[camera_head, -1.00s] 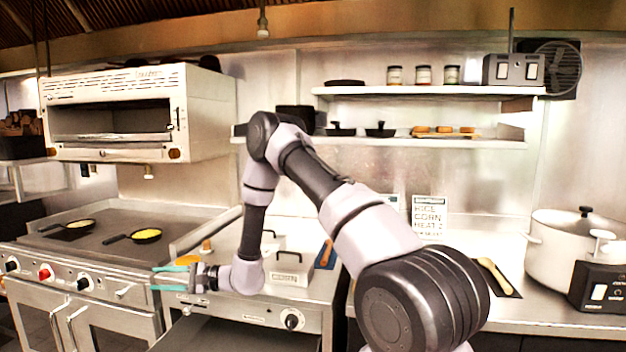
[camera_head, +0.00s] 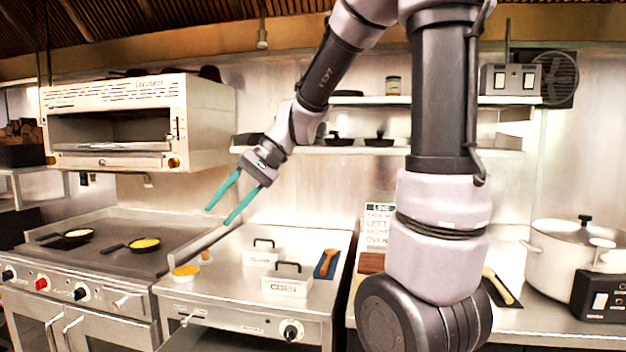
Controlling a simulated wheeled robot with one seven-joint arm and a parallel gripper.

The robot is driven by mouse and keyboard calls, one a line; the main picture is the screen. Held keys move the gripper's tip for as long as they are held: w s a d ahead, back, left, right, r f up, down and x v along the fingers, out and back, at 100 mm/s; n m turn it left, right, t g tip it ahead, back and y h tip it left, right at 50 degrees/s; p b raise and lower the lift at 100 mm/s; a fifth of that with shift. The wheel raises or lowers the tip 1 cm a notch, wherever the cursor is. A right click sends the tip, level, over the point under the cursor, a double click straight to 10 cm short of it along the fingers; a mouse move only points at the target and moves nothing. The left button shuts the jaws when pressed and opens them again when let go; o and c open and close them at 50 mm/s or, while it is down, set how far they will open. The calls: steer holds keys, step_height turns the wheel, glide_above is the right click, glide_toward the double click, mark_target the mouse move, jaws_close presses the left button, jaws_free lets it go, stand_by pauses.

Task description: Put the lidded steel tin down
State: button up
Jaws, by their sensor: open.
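Two lidded steel tins stand on the steel counter (camera_head: 225,262). The front tin (camera_head: 287,288) has a dark handle and a label that seems to read CORN. The back tin (camera_head: 260,258) stands behind it to the left, also lidded with a dark handle; its label is too small to read. Both look upright. My gripper (camera_head: 218,216) has two teal fingers, spread apart with nothing between them. It is raised above the counter's left side, up and left of both tins and apart from them.
A small yellow-orange dish (camera_head: 186,271) sits at the counter's left front. A wooden-handled tool lies on a blue mat (camera_head: 318,265) right of the tins. Two pans, one here (camera_head: 140,244), stand on the griddle. A large pot (camera_head: 570,255) stands at right.

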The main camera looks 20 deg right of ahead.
steer(key=s+d+r+t+h, duration=0.3)
steer(key=s+d, duration=0.1)
steer(key=d, duration=0.3)
steer(key=s+d+r+m+t+h, duration=0.1)
steer(key=s+d+r+t+h, duration=0.2)
steer(key=s+d, duration=0.2)
steer(key=d, duration=0.3)
